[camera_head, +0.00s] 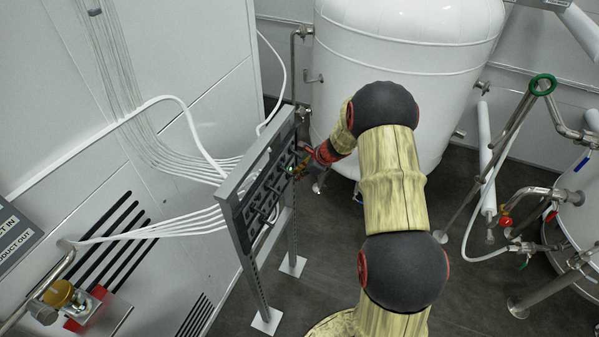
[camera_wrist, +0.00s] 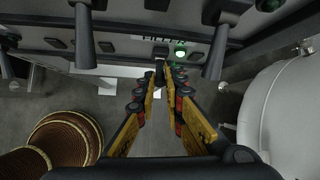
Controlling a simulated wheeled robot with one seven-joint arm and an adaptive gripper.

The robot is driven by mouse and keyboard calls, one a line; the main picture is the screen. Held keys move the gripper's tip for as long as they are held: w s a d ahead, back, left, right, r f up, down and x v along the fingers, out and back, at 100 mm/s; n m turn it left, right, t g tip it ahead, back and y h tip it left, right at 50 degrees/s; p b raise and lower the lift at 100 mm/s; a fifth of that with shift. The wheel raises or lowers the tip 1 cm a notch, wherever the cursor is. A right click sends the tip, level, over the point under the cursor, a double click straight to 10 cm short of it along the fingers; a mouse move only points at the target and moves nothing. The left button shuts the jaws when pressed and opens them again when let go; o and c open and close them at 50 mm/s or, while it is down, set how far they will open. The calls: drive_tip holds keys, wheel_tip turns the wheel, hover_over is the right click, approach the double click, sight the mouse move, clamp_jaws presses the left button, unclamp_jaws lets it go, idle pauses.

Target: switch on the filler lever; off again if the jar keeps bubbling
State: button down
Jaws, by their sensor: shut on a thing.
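The filler lever (camera_wrist: 160,72) is a dark handle under a label that seems to read FILLER, in the wrist view. My gripper (camera_wrist: 162,80) has its yellow and black fingers closed on it. A green lamp (camera_wrist: 180,52) beside the label glows. In the head view my gripper (camera_head: 303,165) is small and reaches the right part of the lever panel (camera_head: 245,195), partly hidden by my arm. The lever's exact angle is hard to tell. I cannot make out a jar in either view.
Neighbouring levers (camera_wrist: 86,40) (camera_wrist: 216,50) hang close on both sides of my fingers. The panel stands on metal legs, with white hoses (camera_head: 180,220) running to the wall. A large white tank (camera_head: 405,45) stands behind. Pipes and valves (camera_head: 540,190) fill the right side.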

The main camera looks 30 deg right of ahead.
idle(0.3)
drive_tip(key=c, duration=2)
unclamp_jaws()
drive_tip(key=shift+o, duration=0.5)
drive_tip(key=v, duration=1.2)
drive_tip(key=shift+w, duration=0.1)
